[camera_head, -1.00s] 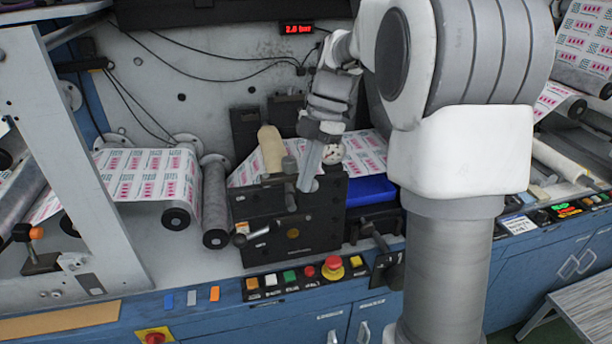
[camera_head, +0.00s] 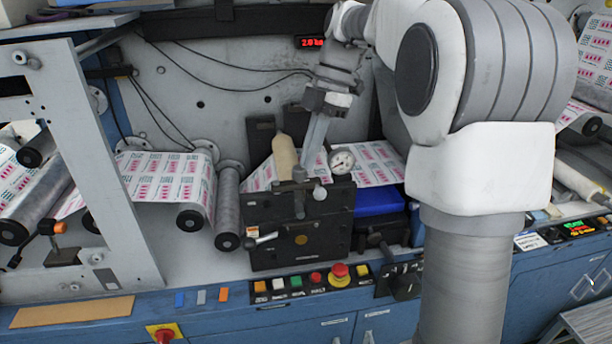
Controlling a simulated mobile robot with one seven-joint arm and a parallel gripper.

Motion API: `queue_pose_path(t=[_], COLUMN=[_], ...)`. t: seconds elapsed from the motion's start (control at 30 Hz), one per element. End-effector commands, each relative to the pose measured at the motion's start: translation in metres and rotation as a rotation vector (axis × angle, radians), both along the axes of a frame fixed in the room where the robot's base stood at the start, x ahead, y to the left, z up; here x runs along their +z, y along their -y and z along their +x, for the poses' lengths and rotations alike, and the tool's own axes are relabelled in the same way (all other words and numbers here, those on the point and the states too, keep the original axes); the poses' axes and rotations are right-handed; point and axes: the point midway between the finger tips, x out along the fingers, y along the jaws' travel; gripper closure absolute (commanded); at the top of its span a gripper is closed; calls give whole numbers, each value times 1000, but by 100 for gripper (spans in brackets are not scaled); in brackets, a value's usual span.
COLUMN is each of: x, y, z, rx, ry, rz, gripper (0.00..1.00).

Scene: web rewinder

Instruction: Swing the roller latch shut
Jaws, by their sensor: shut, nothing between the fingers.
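A black roller bracket (camera_head: 330,222) stands at the middle of the machine front. A beige roller (camera_head: 285,156) rises behind it. A grey metal bar with a crosspiece, which looks like the roller latch (camera_head: 299,199), lies across the bracket's upper edge, with a round knob at its right. My gripper (camera_head: 309,172) is shut and empty, pointing down just above and behind the crosspiece. I cannot tell whether its tips touch the latch. A silver lever (camera_head: 263,239) sticks out at the bracket's left side.
Printed web (camera_head: 372,161) runs behind the bracket, above a blue block (camera_head: 379,202). A row of buttons (camera_head: 315,278) lies below. A grey frame plate (camera_head: 100,170) stands at left.

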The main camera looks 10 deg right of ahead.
Motion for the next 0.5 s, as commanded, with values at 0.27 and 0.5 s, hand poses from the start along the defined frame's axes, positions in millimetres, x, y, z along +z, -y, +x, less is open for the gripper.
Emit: queue_pose_path(t=[0.27, 0.5], x=[22, 23], y=[7, 7], z=[4, 4], rx=[0, 0], ry=[-1, -1], rz=[0, 0], gripper=[100, 100])
